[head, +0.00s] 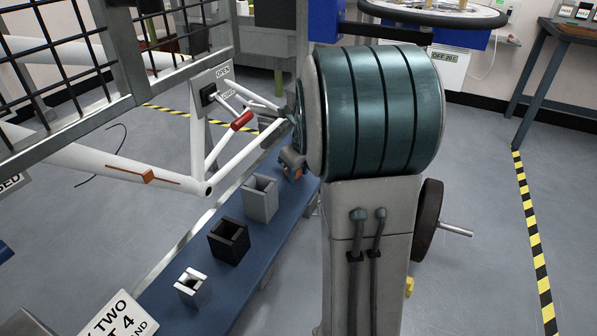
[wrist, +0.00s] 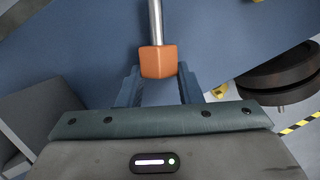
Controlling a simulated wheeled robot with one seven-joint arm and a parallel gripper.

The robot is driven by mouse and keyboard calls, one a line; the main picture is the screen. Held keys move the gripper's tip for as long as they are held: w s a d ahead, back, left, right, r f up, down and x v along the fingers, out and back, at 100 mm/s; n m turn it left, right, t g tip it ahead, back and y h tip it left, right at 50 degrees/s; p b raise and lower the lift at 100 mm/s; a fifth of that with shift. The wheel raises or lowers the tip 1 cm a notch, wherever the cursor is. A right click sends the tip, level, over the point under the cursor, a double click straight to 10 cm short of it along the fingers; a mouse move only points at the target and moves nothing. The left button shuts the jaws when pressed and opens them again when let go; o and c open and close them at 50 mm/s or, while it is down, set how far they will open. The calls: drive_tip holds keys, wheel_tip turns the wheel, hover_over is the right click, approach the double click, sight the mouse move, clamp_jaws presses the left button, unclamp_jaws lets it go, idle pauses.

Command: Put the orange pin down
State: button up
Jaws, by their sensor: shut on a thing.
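The orange pin shows in the wrist view as an orange block-shaped head (wrist: 158,62) with a bare metal shaft (wrist: 155,22) running to the top edge. My gripper (wrist: 158,80) has a blue finger on each side of the orange head and is shut on it. The pin is over the blue bench surface (wrist: 225,55); I cannot tell whether it touches it. In the head view my arm hides most of the gripper, and a small orange patch (head: 298,174) shows beside the arm, near the bench's far part.
On the blue bench (head: 185,262) stand a grey open box (head: 260,200), a black one (head: 229,242) and a small white one (head: 190,287). A white tube frame (head: 120,165) with a red grip (head: 241,121) rises on the left.

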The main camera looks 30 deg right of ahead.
drive_tip(key=shift+f, duration=0.15)
drive_tip(key=o, duration=1.1)
drive_tip(key=p+v, duration=0.5)
drive_tip(key=v, duration=0.7)
